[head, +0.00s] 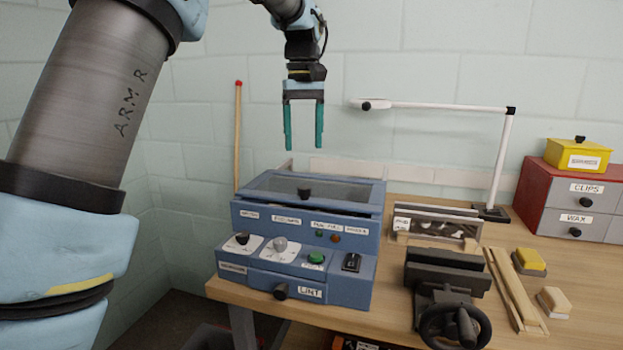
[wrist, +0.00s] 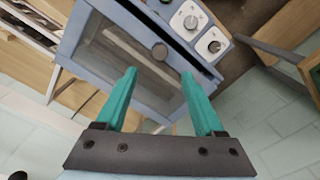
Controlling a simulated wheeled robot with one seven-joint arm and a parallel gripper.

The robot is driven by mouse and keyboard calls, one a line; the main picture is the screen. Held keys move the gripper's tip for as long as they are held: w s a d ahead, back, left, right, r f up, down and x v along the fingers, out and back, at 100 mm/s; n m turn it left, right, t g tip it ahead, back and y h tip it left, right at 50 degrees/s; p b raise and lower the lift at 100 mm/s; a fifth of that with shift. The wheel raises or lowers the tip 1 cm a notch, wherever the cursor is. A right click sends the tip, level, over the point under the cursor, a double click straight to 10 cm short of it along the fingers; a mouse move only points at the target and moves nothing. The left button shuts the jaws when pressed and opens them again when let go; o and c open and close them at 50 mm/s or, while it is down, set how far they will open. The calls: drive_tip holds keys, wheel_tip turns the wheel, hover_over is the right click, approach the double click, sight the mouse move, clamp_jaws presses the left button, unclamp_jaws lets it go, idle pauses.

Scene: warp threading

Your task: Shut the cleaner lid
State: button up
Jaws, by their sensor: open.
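The cleaner (head: 345,228) is a blue box with labels, knobs and buttons, standing at the left end of the wooden bench. Its lid (head: 345,190) has a dark window and a black knob (head: 304,192) near the front edge. A dark gap shows under the lid's front edge, so it looks slightly raised; how far is hard to tell. In the wrist view the lid (wrist: 118,50) and its round knob (wrist: 159,51) lie beyond my fingertips. My gripper (head: 304,147) is open and empty, pointing down above the lid and apart from it; it also shows in the wrist view (wrist: 159,75).
A drawer labelled LINT (head: 312,293) is at the cleaner's lower front. A vise (head: 447,290) and a framed rack (head: 437,225) stand to its right. A white lamp arm (head: 435,106) reaches over the bench. A red-tipped stick (head: 238,135) stands behind left.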

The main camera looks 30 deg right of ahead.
sight(304, 187)
wheel_tip(304, 187, down, 11)
drive_tip(key=shift+r+p, duration=0.2)
drive_tip(key=shift+p, duration=0.7)
drive_tip(key=shift+c, duration=0.3)
clamp_jaws()
idle(0.6)
